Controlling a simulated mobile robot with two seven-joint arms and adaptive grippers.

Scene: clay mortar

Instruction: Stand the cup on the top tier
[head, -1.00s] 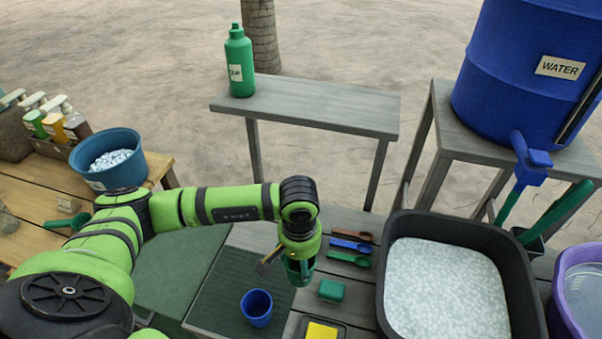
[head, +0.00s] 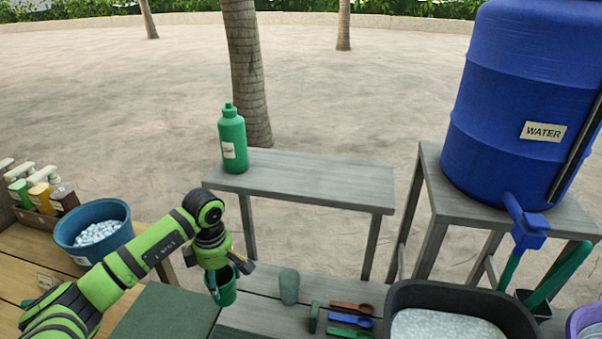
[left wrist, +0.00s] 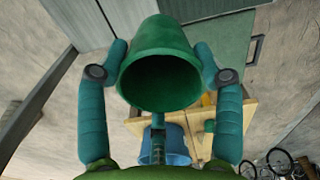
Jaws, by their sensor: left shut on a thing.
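My left gripper (head: 218,272) is shut on a green cup (head: 226,291) and holds it in the air near the left end of the low grey table. In the left wrist view, the green cup (left wrist: 160,62) sits between the two teal fingers, its open mouth facing the camera. A grey bench (head: 310,183), the higher tier, stands behind, with a green bottle (head: 233,143) at its left end. The cup is in front of and below that bench top. My right gripper is not in view.
A blue bucket (head: 97,228) is left; a blue water barrel (head: 515,110) and a dark tub (head: 460,293) are right. The bench top right of the bottle is clear.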

